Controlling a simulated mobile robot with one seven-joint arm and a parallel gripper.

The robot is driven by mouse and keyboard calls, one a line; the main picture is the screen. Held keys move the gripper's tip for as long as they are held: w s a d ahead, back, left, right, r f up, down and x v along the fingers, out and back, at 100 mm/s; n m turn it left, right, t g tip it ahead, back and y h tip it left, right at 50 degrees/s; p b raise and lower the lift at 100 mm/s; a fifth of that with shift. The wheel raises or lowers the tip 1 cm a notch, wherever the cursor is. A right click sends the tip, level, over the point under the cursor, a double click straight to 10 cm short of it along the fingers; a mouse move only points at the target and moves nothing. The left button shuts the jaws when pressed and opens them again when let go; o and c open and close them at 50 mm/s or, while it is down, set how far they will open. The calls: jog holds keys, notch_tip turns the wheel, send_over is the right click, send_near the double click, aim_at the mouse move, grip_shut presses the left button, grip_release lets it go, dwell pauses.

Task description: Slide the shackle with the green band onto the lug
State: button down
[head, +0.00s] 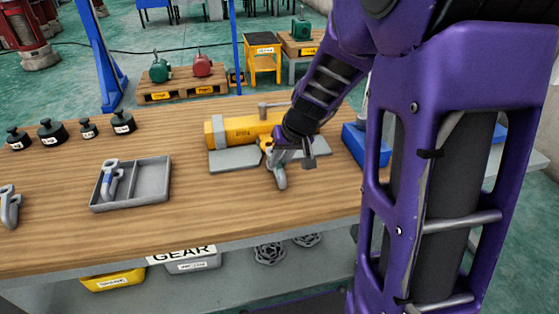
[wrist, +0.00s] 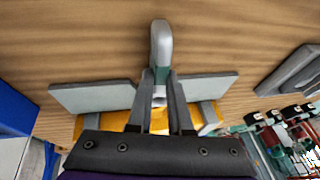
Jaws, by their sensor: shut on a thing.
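My gripper (head: 288,158) is shut on the grey shackle with the green band (head: 281,178). In the wrist view the shackle (wrist: 160,42) sticks out beyond my fingertips (wrist: 161,76), and its green band shows between them. The yellow hoist body (head: 240,130) lies on grey plates at the back middle of the bench. My gripper is at its near side. A yellow part, perhaps the lug, shows between my fingers in the wrist view (wrist: 159,118). My gripper mostly hides it, so I cannot tell whether the shackle is around it or beside it.
A grey divided tray (head: 150,190) holds a shackle with a blue band (head: 110,178). Another shackle (head: 9,207) lies at the left edge. Several black weights (head: 52,131) stand at the back left. A blue block (head: 366,147) stands right of the hoist. The front middle bench is clear.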

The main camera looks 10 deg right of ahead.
jog(key=shift+w, duration=0.15)
jog(key=shift+w, duration=1.85)
jog(key=shift+w, duration=0.15)
jog(key=shift+w+p, duration=0.3)
jog(key=shift+w, duration=0.55)
jog(key=c, duration=0.8)
grip_release()
jog(key=shift+o, duration=0.2)
jog(key=p+v, duration=0.2)
jog(key=v, duration=1.5)
jog(key=shift+s+r+p, duration=0.15)
jog(key=shift+p, duration=0.15)
